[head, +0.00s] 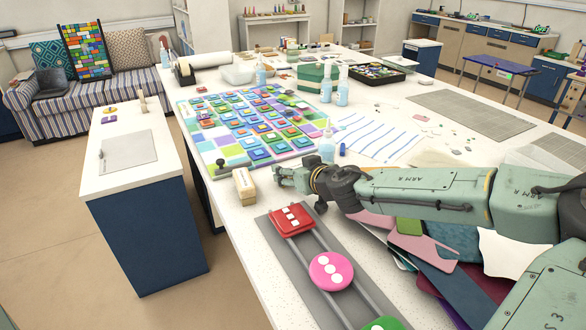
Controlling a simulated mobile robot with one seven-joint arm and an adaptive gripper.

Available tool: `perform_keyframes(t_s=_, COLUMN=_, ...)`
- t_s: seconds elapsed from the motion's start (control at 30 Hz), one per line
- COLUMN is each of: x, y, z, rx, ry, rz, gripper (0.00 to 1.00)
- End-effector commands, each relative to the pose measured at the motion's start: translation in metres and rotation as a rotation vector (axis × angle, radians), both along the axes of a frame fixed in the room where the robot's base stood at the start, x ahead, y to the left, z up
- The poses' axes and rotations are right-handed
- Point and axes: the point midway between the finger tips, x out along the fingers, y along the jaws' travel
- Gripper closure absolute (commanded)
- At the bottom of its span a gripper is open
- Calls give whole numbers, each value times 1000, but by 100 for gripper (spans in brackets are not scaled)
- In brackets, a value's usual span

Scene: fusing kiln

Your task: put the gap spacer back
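My gripper (282,178) is at the end of the arm that reaches in from the right, low over the white table and pointing left. It is small and seen from the side, so its fingers do not show clearly as open or shut, and I cannot make out anything in it. I cannot pick out the gap spacer for certain. Two grey rails (318,246) run along a grey strip, carrying a red square piece (292,220), a pink disc (331,270) and a green piece (384,324).
A board of coloured glass tiles (205,137) lies behind the gripper. Spray bottles (342,88) and a striped sheet (378,136) are farther back. Coloured sheets (455,285) lie under my arm. A side counter (130,150) stands left, across a floor gap.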

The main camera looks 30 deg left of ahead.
Motion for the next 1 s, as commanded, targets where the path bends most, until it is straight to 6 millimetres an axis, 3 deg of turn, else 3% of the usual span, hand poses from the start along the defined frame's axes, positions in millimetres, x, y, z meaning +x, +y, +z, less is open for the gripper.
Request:
perform_keyframes(t_s=0.27, x=0, y=0, z=1, rx=-1, ry=-2, rz=0, gripper=21)
perform_keyframes(t_s=0.67, x=0, y=-2, z=4, rx=-2, ry=-4, rz=0, gripper=21)
perform_keyframes(t_s=1.0, x=-28, y=-53, z=26, rx=-2, ry=-4, rz=-5, gripper=21)
